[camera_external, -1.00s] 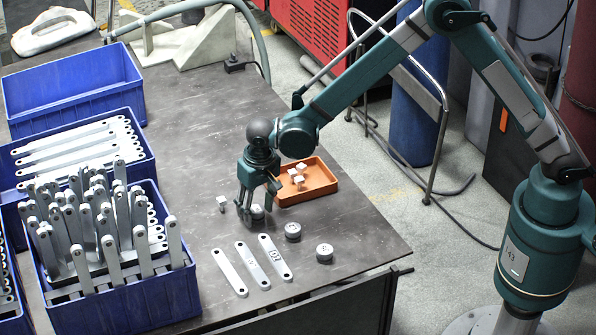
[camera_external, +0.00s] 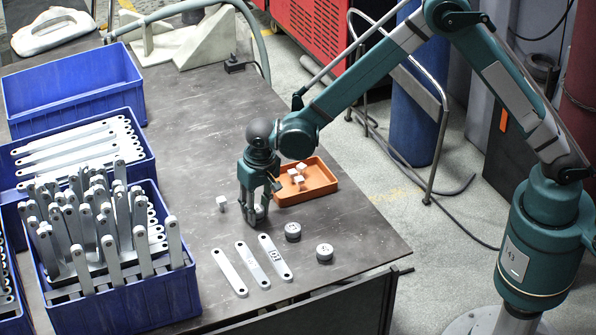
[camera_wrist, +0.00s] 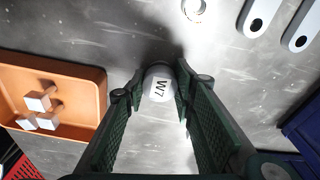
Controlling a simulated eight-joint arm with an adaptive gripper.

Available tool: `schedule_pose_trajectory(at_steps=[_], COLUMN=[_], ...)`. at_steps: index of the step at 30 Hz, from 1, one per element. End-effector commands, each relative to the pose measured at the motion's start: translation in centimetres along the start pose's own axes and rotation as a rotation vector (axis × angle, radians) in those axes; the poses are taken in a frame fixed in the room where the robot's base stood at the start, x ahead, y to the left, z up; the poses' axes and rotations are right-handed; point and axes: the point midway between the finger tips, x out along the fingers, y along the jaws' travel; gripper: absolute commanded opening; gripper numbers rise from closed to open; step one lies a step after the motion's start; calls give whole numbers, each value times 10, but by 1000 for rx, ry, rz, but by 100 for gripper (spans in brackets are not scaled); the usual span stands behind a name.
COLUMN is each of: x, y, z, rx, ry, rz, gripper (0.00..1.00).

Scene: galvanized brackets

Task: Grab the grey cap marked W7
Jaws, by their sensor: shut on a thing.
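The grey cap marked W7 (camera_wrist: 159,87) sits between my two fingers in the wrist view, its marked top facing the camera. My gripper (camera_wrist: 158,88) is shut on it, with a finger pad against each side. In the external view my gripper (camera_external: 258,212) points down at the table beside the orange tray, and the cap (camera_external: 259,211) shows only partly between the fingers. I cannot tell whether the cap is touching the table. Two other grey caps, one nearer the strips (camera_external: 293,231) and one nearer the table edge (camera_external: 324,252), stand on the table.
An orange tray (camera_external: 322,188) with several white cubes lies right behind my gripper. Flat metal strips (camera_external: 252,265) lie in front. Blue crates of brackets (camera_external: 130,303) stand at the left.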

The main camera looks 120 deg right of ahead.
Motion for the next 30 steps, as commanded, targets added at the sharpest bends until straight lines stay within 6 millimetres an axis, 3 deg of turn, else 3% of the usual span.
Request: schedule_pose_trajectory(at_steps=[11,30], x=[-10,-92], y=[0,0], z=[-1,-11], rx=[0,0], ry=[0,0], rz=[0,0], gripper=[13,13])
